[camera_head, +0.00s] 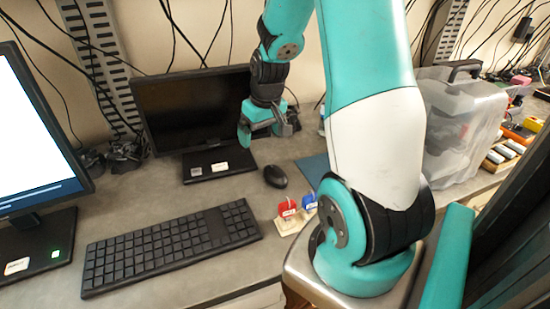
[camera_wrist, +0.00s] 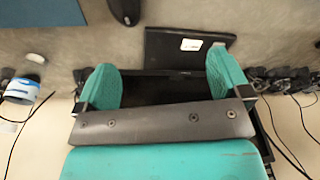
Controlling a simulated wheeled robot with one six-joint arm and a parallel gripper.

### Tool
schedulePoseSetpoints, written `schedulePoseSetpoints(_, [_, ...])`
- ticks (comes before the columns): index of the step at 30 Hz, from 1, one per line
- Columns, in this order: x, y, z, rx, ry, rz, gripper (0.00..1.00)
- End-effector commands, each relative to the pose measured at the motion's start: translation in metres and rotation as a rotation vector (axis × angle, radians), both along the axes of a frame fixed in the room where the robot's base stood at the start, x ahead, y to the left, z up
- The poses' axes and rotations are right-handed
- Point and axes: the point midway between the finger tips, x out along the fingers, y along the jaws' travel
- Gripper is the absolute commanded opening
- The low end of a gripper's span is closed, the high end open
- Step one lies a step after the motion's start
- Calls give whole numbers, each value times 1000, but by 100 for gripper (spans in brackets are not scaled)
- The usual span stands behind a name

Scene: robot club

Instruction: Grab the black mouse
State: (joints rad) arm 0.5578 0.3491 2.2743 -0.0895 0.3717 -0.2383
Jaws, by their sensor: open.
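The black mouse (camera_head: 275,176) lies on the grey desk, right of the dark monitor's base and beyond the keyboard's right end. It also shows in the wrist view at the top edge, where the mouse (camera_wrist: 125,11) is partly cut off by the frame. My gripper (camera_head: 262,132) is above the desk, in front of the dark monitor and higher than the mouse, apart from it. In the wrist view my gripper (camera_wrist: 165,85) has its two teal fingers spread wide with nothing between them.
A dark monitor (camera_head: 185,105) on its base (camera_head: 218,166) stands behind my gripper. A black keyboard (camera_head: 170,247) lies in front. Red and blue small items (camera_head: 287,207) sit near my arm. A blue mat (camera_head: 312,168) is right of the mouse. A bottle (camera_wrist: 25,80) shows in the wrist view.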

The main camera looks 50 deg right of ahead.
Motion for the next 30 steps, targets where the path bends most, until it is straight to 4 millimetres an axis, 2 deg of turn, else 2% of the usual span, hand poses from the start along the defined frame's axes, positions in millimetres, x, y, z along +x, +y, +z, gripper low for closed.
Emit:
schedulePoseSetpoints(1, [-6,-20,3,-11,13,-44,95])
schedulePoseSetpoints(3, [-12,-38,-3,-25,22,-77,95])
schedulePoseSetpoints(6, [-16,-49,-14,-33,28,-97,95])
schedulePoseSetpoints(21, [-4,-54,-107,-32,29,-97,95])
schedulePoseSetpoints(25, [-2,-55,-122,-34,26,-97,95])
schedulePoseSetpoints(30, [-1,-56,-130,-34,26,-98,95])
